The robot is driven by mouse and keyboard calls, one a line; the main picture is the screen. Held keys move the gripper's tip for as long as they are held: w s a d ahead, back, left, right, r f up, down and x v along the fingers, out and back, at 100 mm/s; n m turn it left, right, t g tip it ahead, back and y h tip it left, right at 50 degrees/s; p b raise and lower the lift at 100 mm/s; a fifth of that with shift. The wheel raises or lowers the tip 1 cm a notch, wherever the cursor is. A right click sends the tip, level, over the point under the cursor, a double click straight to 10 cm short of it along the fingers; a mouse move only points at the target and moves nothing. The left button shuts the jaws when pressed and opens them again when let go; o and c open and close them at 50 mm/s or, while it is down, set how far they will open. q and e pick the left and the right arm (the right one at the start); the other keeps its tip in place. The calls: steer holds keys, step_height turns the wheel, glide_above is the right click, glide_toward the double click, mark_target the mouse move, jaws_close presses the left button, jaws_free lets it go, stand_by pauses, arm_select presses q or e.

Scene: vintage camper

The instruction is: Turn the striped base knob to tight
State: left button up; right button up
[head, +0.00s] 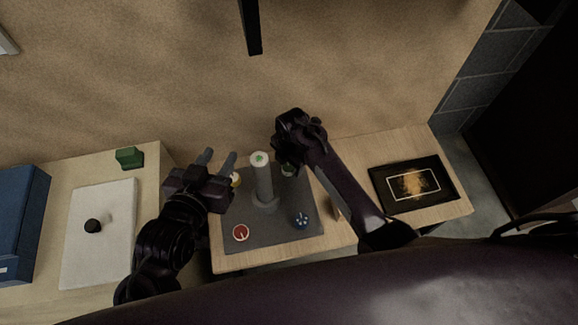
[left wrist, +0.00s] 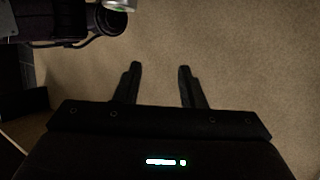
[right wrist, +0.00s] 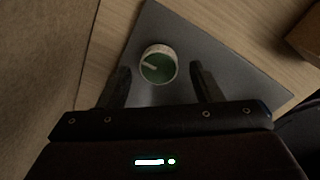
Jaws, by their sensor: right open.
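A grey base plate (head: 270,233) carries an upright grey post (head: 264,182) and several round knobs. A green-topped knob with a white pointer and pale side (right wrist: 158,64) is between and beyond my right gripper's fingers (right wrist: 160,74). They are open around its line, contact not clear. I cannot tell which knob is striped. My left gripper (head: 217,157) is open and empty, left of the post.
A dark framed picture (head: 400,200) lies on the right of the table. On the left surface are a white board (head: 85,255) with a black knob, a green block (head: 130,158) and a blue box (head: 20,220). The post stands between my grippers.

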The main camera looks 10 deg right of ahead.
step_height(320, 180, down, 2)
steer(key=shift+f+b, duration=0.1)
steer(key=shift+b, duration=0.3)
arm_select(q)
step_height(320, 180, up, 8)
steer(key=w+t+h, duration=0.1)
steer(key=w+t, duration=0.1)
steer(key=t, duration=0.1)
steer(key=shift+t, duration=0.4)
arm_select(e)
steer(key=shift+c, duration=0.2)
arm_select(q)
steer(key=shift+f, duration=0.15)
arm_select(e)
steer(key=c, duration=1)
